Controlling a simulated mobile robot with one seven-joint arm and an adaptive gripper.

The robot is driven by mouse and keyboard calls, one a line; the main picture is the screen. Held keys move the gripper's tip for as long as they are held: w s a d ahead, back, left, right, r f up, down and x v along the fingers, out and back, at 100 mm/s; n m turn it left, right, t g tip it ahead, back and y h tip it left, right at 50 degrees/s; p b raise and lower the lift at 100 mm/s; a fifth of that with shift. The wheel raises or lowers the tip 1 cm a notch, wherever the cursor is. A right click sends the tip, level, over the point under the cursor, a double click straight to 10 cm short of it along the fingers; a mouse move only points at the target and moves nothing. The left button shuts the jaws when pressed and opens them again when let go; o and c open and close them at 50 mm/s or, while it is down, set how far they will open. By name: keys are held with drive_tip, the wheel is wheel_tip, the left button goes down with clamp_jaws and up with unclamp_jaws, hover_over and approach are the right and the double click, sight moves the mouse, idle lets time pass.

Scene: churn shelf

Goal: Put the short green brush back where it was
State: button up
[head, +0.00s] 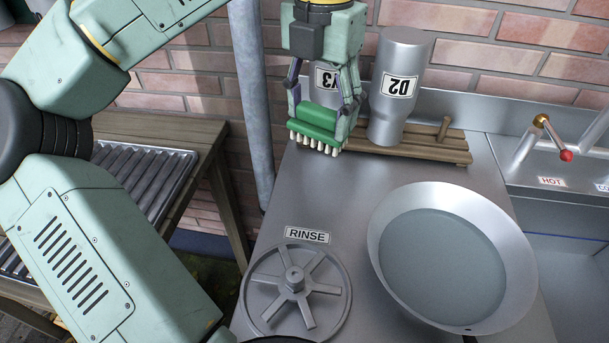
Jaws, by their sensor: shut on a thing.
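The short green brush (318,128) is between the fingers of my gripper (323,112) in the head view, near the back wall. Its pale bristles point down. My gripper is shut on it. The brush is in front of the left part of a wooden slatted rack (428,148); I cannot tell whether it touches the rack or hangs above it. A metal vessel marked V3 (327,80) is behind my gripper and partly hidden by it. An upturned metal vessel marked D2 (399,90) stands on the rack just right of my gripper.
A wooden peg (444,128) stands at the rack's right end. A large metal bowl (385,225) and a spoked wheel fitting (325,280) by the RINSE label (307,235) occupy the counter. A vertical pipe (251,100) and a sink tap (541,121) flank the rack. Bare counter lies before the rack.

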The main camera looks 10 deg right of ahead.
wheel_tip(320, 180, down, 10)
drive_tip(key=shift+r+p, duration=0.1)
drive_tip(key=shift+p, duration=0.45)
drive_tip(key=shift+f, duration=0.2)
drive_tip(key=o, duration=1)
drive_tip(key=shift+r, duration=0.1)
drive_tip(key=shift+r, duration=0.25)
wheel_tip(320, 180, up, 12)
drive_tip(key=shift+f+b, duration=0.15)
drive_tip(key=shift+b, duration=0.25)
